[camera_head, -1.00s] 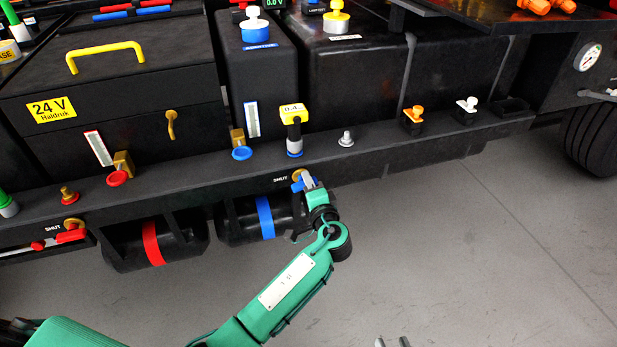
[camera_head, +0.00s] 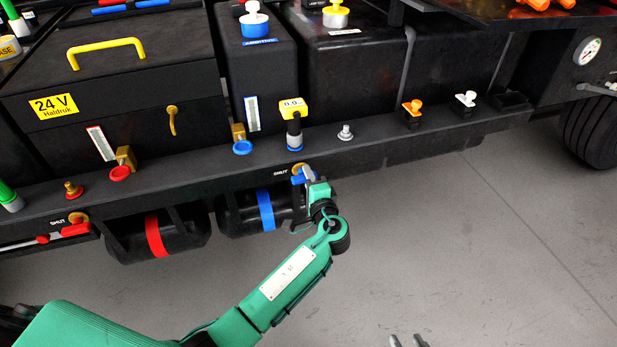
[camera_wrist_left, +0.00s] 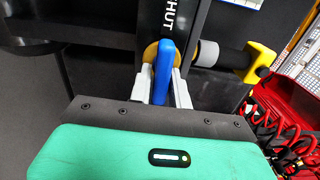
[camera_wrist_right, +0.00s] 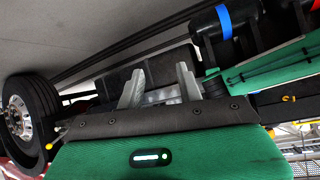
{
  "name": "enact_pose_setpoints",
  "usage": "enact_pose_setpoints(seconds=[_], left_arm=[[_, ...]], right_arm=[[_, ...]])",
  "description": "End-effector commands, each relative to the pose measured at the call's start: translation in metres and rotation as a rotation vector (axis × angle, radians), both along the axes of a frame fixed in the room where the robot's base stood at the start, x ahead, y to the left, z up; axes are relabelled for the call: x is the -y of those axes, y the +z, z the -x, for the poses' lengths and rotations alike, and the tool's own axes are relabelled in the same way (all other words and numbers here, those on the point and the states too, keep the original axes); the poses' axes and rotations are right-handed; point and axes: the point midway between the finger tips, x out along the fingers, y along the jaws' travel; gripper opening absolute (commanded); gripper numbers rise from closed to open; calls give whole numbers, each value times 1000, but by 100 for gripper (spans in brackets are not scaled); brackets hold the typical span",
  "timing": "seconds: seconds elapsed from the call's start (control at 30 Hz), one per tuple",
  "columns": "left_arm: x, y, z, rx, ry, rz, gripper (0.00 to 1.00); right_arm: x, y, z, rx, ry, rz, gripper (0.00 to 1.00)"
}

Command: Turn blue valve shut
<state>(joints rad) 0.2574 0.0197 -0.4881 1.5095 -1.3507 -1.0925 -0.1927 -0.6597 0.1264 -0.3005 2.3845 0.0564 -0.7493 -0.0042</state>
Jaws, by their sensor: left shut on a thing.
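The blue valve handle (camera_head: 297,180) sits on a brass fitting (camera_head: 297,169) on the dark rail, beside a SHUT label (camera_head: 280,172). My left gripper (camera_head: 307,176) is shut on the handle. In the left wrist view the blue handle (camera_wrist_left: 164,68) stands between the two fingers of the left gripper (camera_wrist_left: 163,88), with the brass fitting (camera_wrist_left: 150,53) behind it. The yellow gauge (camera_head: 292,107) above reads about 0.0. My right gripper (camera_wrist_right: 160,88) has its fingers apart with nothing between them; only its fingertips (camera_head: 408,342) show in the head view.
A black tank with a blue band (camera_head: 265,210) hangs under the rail close to my left gripper. A tank with a red band (camera_head: 156,235) and a red valve handle (camera_head: 75,231) are further left. The grey floor (camera_head: 480,250) at right is clear.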

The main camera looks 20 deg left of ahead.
Motion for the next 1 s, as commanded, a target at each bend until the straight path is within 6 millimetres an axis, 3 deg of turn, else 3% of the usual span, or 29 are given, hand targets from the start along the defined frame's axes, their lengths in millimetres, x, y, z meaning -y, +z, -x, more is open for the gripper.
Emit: enact_pose_setpoints(seconds=[0.03, 0.1, 0.47, 0.57, 1.0], left_arm=[[0, -2, 1, -2, 1, 0, 23], [0, -1, 1, -2, 1, 0, 36], [3, -1, 4, -2, 0, 1, 36], [10, -1, 15, -2, -1, 3, 36], [63, -1, 93, -4, 0, 4, 36]], right_arm=[[0, 0, 0, 0, 0, 0, 36], [0, 0, 0, 1, 0, 0, 36], [0, 1, 0, 0, 1, 1, 36], [0, 0, 1, -12, 2, 5, 36], [13, 0, 4, -75, -8, 46, 36]])
